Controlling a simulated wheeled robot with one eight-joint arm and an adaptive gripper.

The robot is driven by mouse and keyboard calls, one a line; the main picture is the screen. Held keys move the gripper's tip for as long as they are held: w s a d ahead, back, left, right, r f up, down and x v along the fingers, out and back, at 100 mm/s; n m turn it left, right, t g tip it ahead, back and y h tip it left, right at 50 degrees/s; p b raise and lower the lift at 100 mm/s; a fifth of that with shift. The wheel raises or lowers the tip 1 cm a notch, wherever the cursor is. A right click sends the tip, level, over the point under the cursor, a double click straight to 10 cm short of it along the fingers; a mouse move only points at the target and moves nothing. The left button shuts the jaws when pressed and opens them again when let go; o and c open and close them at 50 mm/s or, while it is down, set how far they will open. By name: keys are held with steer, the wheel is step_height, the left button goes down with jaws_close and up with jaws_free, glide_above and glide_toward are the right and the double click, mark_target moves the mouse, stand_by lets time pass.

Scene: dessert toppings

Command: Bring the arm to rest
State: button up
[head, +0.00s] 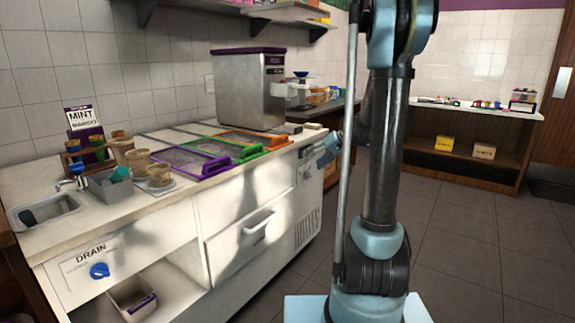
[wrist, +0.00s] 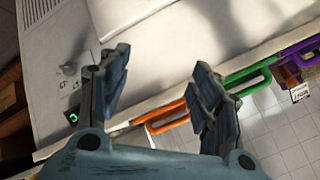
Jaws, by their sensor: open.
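My arm stands upright in front of the right half of the head view, blue and dark grey. My gripper (wrist: 160,88) shows in the wrist view with its two fingers apart and nothing between them. In the head view its blue-grey part (head: 327,152) shows beside the near right end of the white counter (head: 245,203), partly hidden behind my arm. Behind the fingers in the wrist view are the white counter side and the orange handle (wrist: 163,118).
Purple (head: 202,166), green (head: 249,153) and orange (head: 268,141) framed lids lie on the counter. A steel machine (head: 249,90) stands behind them. Cups (head: 137,161) and a sink (head: 43,211) are at the left. Tiled floor (head: 462,215) is clear at the right, before a shelf unit (head: 472,160).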

steer(key=s+d+f+m+h, duration=0.1)
steer(key=s+d+f+h, duration=0.1)
steer(key=s, duration=1.1)
steer(key=s+d+f+m+g+h, duration=0.1)
steer(key=s+d+f+h, duration=0.2)
steer(key=s, duration=1)
steer(key=s+d+f+m+g+h, duration=0.1)
steer(key=s+d+f+h, duration=0.1)
steer(key=s, duration=1.2)
step_height(320, 180, down, 2)
steer(key=shift+d+f+h, duration=0.1)
steer(key=shift+d+h, duration=0.15)
steer(key=shift+h, duration=0.35)
steer(key=shift+w+f, duration=0.2)
steer(key=shift+w, duration=0.25)
